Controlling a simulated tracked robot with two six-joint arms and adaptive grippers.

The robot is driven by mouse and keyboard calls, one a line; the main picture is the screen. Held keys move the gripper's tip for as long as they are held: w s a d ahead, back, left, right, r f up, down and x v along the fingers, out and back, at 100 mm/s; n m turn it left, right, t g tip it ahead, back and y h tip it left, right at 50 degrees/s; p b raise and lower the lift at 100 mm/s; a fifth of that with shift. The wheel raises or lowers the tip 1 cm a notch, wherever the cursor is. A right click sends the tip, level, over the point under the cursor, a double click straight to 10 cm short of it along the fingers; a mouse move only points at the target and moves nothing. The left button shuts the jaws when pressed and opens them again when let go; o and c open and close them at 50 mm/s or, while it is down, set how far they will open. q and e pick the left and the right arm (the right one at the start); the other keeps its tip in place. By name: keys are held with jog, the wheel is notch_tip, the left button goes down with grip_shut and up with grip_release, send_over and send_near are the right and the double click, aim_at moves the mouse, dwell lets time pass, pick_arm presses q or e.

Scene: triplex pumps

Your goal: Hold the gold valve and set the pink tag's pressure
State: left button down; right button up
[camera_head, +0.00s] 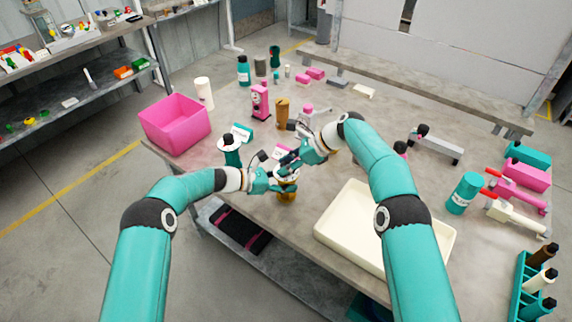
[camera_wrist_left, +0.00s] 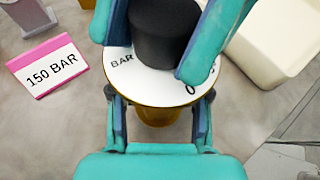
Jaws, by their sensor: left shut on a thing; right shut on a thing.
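The gold valve (camera_wrist_left: 155,116) stands upright on the table, with a white dial (camera_wrist_left: 119,60) printed "BAR" and "0" and a black knob (camera_wrist_left: 165,32) on top. It also shows in the head view (camera_head: 287,195). My left gripper (camera_head: 273,182) is shut around the gold body from the side. My right gripper (camera_head: 292,161) reaches in from above, its fingers on either side of the black knob, shut on it. The pink tag (camera_wrist_left: 48,66) stands left of the valve in the left wrist view and reads "150 BAR". Most of the dial's scale and any pointer are hidden.
A cream tray (camera_head: 335,232) lies close on the right. A pink bin (camera_head: 175,122) stands at the left table edge. The table's middle right is fairly clear.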

jog(key=shift+d, duration=0.15)
jog(key=o, duration=1.2)
jog(key=v, duration=1.1)
jog(key=shift+d+r, duration=0.25)
jog(key=shift+r, duration=0.05)
